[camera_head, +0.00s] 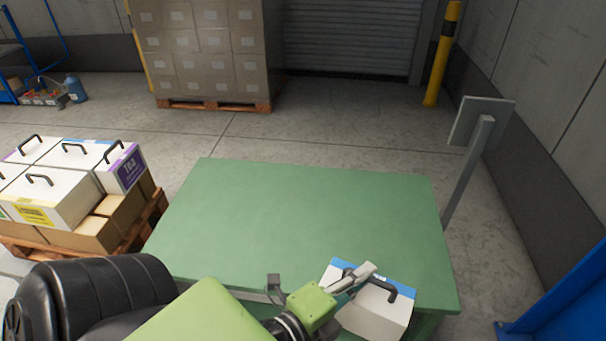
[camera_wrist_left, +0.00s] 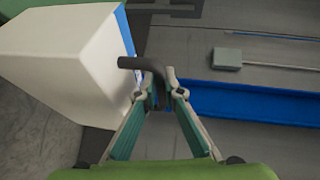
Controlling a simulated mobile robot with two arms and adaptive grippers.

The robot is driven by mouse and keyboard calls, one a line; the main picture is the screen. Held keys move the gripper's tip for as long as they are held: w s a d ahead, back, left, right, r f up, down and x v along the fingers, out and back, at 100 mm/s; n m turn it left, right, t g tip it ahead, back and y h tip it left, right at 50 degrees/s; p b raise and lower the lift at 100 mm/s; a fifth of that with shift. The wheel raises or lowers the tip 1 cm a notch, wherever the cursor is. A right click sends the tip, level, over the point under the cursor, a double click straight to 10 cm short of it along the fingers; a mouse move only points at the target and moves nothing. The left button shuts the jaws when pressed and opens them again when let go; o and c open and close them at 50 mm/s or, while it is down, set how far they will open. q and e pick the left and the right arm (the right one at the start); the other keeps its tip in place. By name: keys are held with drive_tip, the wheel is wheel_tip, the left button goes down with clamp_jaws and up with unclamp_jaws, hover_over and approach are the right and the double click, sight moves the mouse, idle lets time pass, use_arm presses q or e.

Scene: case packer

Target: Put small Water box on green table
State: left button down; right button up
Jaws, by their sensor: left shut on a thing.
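The small Water box (camera_head: 378,318) is white with a blue top edge and a black handle. It shows in front of the near right part of the green table (camera_head: 300,215). My left gripper (camera_head: 357,280) is shut on the box's black handle. In the left wrist view the fingers (camera_wrist_left: 158,88) close around the handle (camera_wrist_left: 146,66), and the white box (camera_wrist_left: 65,62) hangs tilted to the left. Grey floor shows beside the box there. I cannot tell whether the box touches the table. My right gripper is not in view.
The rest of the tabletop is clear. A pallet (camera_head: 145,222) of handled white boxes and brown cartons stands left of the table. A grey post (camera_head: 468,170) with a panel stands to the right. A blue structure (camera_head: 560,300) is at the lower right. A loaded pallet (camera_head: 210,104) stands behind.

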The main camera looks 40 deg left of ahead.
use_arm(q)
drive_tip(key=shift+w+d+f+m+h, duration=0.1)
drive_tip(key=shift+w+f+m+h, duration=0.15)
drive_tip(key=shift+w, duration=0.35)
drive_tip(key=shift+w+d+f+m+h, duration=0.15)
drive_tip(key=shift+w+f, duration=0.15)
drive_tip(key=shift+w, duration=0.3)
drive_tip(key=w+a+f+h+b, duration=0.1)
drive_tip(key=w+a, duration=0.2)
drive_tip(key=w, duration=0.2)
drive_tip(key=w+a+f+b, duration=0.1)
drive_tip(key=w+a, duration=0.2)
drive_tip(key=w, duration=0.2)
drive_tip(key=w+a+r+y, duration=0.1)
drive_tip(key=w+a+r, duration=0.4)
drive_tip(key=w+a, duration=0.5)
drive_tip(key=w+d+f, duration=0.6)
drive_tip(key=d+f, duration=0.6)
drive_tip(key=f, duration=0.1)
drive_tip(key=shift+d+b, duration=0.2)
drive_tip(key=shift+b, duration=0.15)
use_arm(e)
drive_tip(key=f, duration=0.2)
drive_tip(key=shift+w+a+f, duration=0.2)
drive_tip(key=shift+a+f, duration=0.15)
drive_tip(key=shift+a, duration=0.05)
